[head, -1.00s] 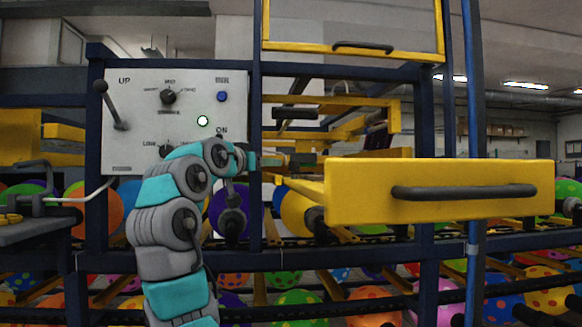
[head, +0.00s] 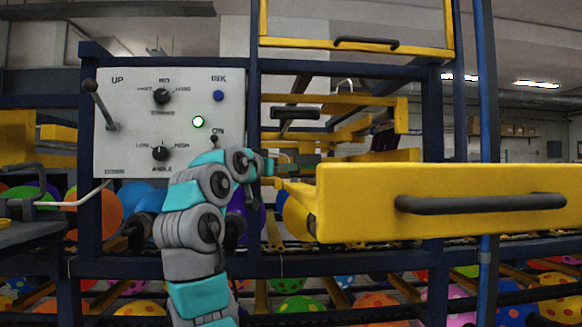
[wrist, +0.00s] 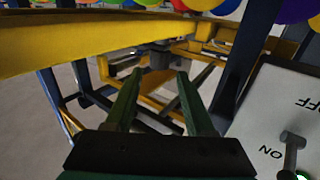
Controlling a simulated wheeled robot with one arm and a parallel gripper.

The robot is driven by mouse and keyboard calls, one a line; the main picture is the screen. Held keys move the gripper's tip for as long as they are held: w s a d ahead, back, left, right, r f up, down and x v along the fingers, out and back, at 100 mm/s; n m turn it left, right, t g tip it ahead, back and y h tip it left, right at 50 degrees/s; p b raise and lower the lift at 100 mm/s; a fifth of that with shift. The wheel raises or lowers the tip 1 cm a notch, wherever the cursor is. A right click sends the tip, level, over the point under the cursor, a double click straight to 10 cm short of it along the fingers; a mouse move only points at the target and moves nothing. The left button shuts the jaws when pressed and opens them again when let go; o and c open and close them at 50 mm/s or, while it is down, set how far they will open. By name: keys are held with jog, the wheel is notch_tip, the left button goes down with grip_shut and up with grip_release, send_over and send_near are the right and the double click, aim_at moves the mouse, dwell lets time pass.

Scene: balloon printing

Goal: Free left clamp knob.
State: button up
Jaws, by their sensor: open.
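My gripper (head: 290,165) reaches in behind the left end of the open yellow drawer (head: 440,205), and the frame hides part of it. In the wrist view its two green fingers (wrist: 156,85) are apart with nothing between them. A dark, short cylinder (wrist: 158,57) shows just beyond the fingertips, below the yellow beam (wrist: 80,38); it may be the clamp knob, but I cannot tell for sure. No contact with it is visible. In the head view no clamp knob can be clearly made out.
The white control panel (head: 130,130) with dials and a lever (head: 97,103) stands left of the gripper; its ON/OFF switch (wrist: 290,142) is close by in the wrist view. A blue post (wrist: 245,60) stands between panel and gripper. Spotted balloons lie on racks below.

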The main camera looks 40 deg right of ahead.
jog(key=p+x, duration=0.1)
jog(key=x, duration=0.4)
grip_shut()
dwell(0.4)
